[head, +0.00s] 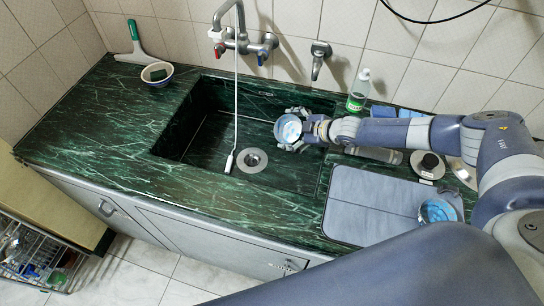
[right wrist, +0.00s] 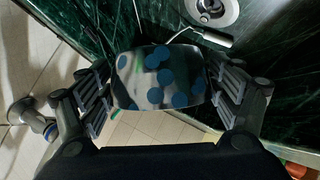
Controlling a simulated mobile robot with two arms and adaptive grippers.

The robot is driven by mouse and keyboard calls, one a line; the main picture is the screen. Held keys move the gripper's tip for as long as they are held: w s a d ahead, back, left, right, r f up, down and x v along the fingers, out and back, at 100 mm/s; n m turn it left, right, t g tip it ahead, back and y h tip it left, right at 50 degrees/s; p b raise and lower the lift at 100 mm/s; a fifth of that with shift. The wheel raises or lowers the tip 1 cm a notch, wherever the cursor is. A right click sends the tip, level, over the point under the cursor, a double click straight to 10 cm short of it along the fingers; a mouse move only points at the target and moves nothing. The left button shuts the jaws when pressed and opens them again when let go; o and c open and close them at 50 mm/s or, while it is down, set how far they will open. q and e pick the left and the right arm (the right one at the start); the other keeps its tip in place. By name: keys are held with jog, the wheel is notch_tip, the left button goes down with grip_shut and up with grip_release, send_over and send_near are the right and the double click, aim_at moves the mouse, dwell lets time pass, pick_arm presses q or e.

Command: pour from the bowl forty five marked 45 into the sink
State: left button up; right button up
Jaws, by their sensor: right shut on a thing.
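My right gripper (head: 304,127) reaches in from the right and is shut on a small bowl (head: 288,129) with a light blue-white face, over the right part of the sink. In the right wrist view the bowl (right wrist: 160,78) shows blue round spots and sits between the two fingers. No number is readable on it. It looks tilted, with its face toward the head camera; I cannot tell what it contains. The dark green sink (head: 200,157) has a round metal drain (head: 251,160). My left gripper is not in view.
A second blue bowl (head: 437,211) stands on the grey board (head: 365,205) at right. A white hose (head: 236,110) hangs into the sink from the faucet (head: 241,40). A soap bottle (head: 358,91) stands behind my right arm.

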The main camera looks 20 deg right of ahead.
aim_at(291, 117)
jog(key=shift+w+d+r+y, duration=0.15)
jog(key=shift+d+r, duration=0.1)
jog(key=shift+r, duration=0.3)
jog(key=shift+w+d+r+y, duration=0.15)
jog(key=shift+d+r, duration=0.1)
jog(key=shift+r, duration=0.25)
jog(key=shift+w+d+r+m+p, duration=0.1)
jog(key=shift+d+r+m+p, duration=0.1)
jog(key=shift+r+p, duration=0.2)
jog(key=shift+d+r+m+p, duration=0.15)
jog(key=shift+r+m+p, duration=0.1)
jog(key=shift+r, duration=0.25)
jog(key=shift+d+f+y, duration=0.1)
jog(key=shift+d+y, duration=0.1)
jog(key=shift+y, duration=0.2)
jog(key=shift+w+d+r+m+y+b, duration=0.2)
jog(key=shift+w+d+m+y+b, duration=0.15)
jog(key=shift+d, duration=0.25)
jog(key=shift+w+d+f+m+g+y+b, duration=0.15)
jog(key=shift+d+f+m+g+y+b, duration=0.25)
jog(key=shift+b, duration=0.55)
jog(key=shift+w+d+r+m+y+b, duration=0.25)
jog(key=shift+d+r+m+y+b, duration=0.15)
jog(key=shift+d+r+y+b, duration=0.3)
jog(key=shift+w+d+r+m+y+b, duration=0.2)
jog(key=shift+d+r+m+y+b, duration=0.2)
jog(key=shift+b, duration=0.45)
